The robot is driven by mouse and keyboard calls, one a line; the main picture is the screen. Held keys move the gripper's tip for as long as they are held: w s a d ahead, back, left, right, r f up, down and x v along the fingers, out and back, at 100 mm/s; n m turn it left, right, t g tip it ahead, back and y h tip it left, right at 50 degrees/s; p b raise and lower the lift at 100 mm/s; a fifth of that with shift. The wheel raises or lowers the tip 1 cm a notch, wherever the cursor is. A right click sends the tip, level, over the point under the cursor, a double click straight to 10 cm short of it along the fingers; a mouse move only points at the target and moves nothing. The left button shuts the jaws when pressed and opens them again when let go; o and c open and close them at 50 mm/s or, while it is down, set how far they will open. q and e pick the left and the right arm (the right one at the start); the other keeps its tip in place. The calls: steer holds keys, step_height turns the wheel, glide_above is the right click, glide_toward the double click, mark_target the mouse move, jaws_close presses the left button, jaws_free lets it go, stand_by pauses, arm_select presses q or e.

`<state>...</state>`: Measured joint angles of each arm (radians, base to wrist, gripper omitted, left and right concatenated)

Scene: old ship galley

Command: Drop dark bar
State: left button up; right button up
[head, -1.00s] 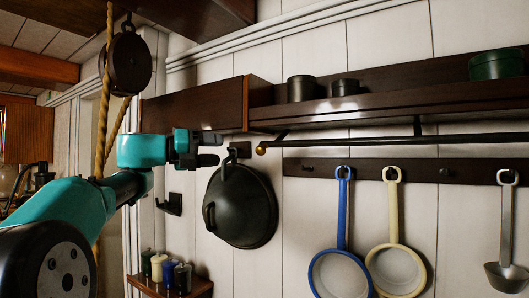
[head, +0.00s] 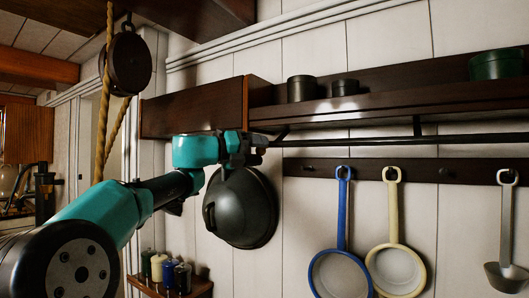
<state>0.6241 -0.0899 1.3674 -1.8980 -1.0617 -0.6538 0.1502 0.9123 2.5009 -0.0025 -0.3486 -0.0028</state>
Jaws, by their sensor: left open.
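The dark bar (head: 380,140) is a long thin rod that runs level below the wall shelf, in front of the wall. Its left end is hidden behind my left gripper (head: 261,149). My left gripper is open, with its fingers at that left end. I cannot tell whether they touch the bar or are around it. My right gripper is not in view.
The dark shelf (head: 400,104) with several round tins is just above the bar. A black pan lid (head: 240,210) hangs close below my gripper. A blue strainer (head: 340,270), a cream strainer (head: 395,268) and a ladle (head: 506,270) hang from a peg rail (head: 440,172).

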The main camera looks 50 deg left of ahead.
arm_select(q)
steer(key=shift+x, duration=1.1)
steer(key=shift+c, duration=0.4)
jaws_close()
